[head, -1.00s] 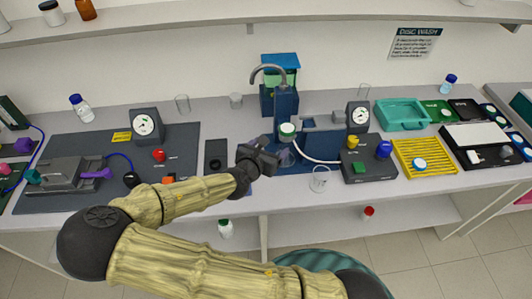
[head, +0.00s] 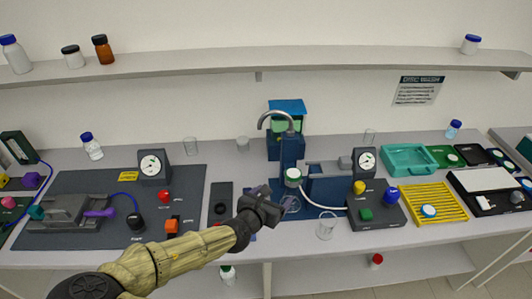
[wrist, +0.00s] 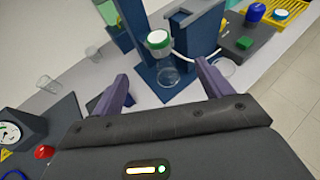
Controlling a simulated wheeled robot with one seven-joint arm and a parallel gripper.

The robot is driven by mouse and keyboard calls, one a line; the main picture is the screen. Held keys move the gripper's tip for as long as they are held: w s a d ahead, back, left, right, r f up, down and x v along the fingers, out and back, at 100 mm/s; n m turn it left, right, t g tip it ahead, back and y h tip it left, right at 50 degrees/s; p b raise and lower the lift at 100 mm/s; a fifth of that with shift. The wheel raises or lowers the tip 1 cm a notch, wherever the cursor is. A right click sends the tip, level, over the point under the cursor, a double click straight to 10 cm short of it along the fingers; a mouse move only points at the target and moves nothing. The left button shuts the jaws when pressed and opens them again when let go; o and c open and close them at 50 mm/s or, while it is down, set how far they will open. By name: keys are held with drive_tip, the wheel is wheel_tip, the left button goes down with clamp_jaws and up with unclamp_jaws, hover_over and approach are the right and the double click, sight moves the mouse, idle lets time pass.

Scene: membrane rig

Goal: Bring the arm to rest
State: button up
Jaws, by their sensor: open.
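My gripper (head: 272,199) is held out over the bench, in front of the blue stand. Its two purple fingers also show in the wrist view (wrist: 162,90), spread apart with nothing between them. Beyond the fingertips is a clear vessel with a white and green cap (wrist: 159,40), held at the blue stand (wrist: 192,32); the cap also shows in the head view (head: 292,177). The gripper appears apart from the vessel. My arm reaches in from the lower left of the head view.
A clear beaker (head: 326,226) stands near the bench front, right of my gripper. A control box (head: 375,211) with coloured knobs and a yellow rack (head: 432,190) lie further right. A gauge (head: 152,166) and grey clamp device (head: 75,212) are at left. A shelf (head: 200,68) runs above.

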drive_tip(key=s+d+f+m+g+y+b, duration=0.25)
drive_tip(key=s+d+f+m+g, duration=0.5)
drive_tip(key=m, duration=0.75)
drive_tip(key=s+d+r+m+g+y+b, duration=0.1)
drive_tip(key=s+r+m+y, duration=0.3)
drive_tip(key=m, duration=1)
wheel_tip(320, 180, up, 5)
drive_tip(key=s+d+b, duration=0.1)
drive_tip(key=s, duration=0.1)
drive_tip(key=shift+s+m+y, duration=0.3)
drive_tip(key=shift+s+y, duration=0.05)
drive_tip(key=shift+f, duration=0.1)
